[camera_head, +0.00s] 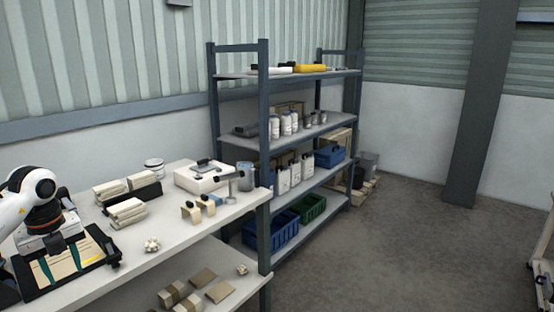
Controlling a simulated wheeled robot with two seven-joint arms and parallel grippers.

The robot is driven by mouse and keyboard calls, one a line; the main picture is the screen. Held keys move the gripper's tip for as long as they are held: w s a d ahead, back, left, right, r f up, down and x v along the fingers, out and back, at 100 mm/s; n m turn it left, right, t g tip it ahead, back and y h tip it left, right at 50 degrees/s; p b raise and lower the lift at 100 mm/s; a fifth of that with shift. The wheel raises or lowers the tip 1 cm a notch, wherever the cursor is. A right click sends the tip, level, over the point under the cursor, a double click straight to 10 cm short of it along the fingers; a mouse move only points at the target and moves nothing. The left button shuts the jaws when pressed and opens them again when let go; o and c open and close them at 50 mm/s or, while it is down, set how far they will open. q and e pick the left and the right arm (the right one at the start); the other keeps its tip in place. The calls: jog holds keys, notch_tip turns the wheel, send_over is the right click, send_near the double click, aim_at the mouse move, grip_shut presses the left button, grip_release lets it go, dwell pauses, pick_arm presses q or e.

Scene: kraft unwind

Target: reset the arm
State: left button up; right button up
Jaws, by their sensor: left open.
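My left arm comes in from the left edge, and its gripper (57,265) hangs over a dark tray (98,240) on the white workbench (165,232). The gripper is open, with its two dark teal fingers apart above light, flat pieces in the tray. I cannot tell whether the fingers touch these pieces. My right gripper is not in view.
Paper bundles (127,211), a white device (203,177) and small blocks stand on the bench. A lower bench shelf holds boxes (180,293). A dark shelving rack (264,150) with bottles and bins stands behind.

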pick_arm(q)
jog(key=w+d+f+t+h, duration=0.25)
jog(key=d+f+h, duration=0.35)
jog(key=d+f, duration=0.45)
jog(key=w+d+f+t+h, duration=0.1)
jog(key=w+d+f+h, duration=0.4)
jog(key=d+f, duration=0.5)
notch_tip(320, 180, down, 10)
jog(key=s+d+n+t, duration=0.2)
jog(key=n+t, duration=0.4)
jog(key=n, duration=0.2)
jog(key=s+a+f+n+y, duration=0.2)
jog(key=s+f+n+y, duration=0.25)
jog(key=s+f, duration=0.6)
jog(key=s+a+f+n+y, duration=0.35)
jog(key=s+f+n, duration=0.35)
jog(key=f, duration=0.7)
jog(key=s+d+f+n+g+y, duration=0.1)
jog(key=s+f+g, duration=0.2)
jog(key=s, duration=0.8)
jog(key=s+d+f+n+g, duration=0.1)
jog(key=s+f+g, duration=0.2)
jog(key=s, duration=0.9)
jog(key=s+d+f+n+g+y, duration=0.1)
jog(key=s+d+f+n+g, duration=0.1)
jog(key=s+f, duration=0.4)
jog(key=s+g, duration=0.1)
jog(key=s, duration=0.4)
jog(key=shift+s+y, duration=0.15)
jog(key=shift+y, duration=0.15)
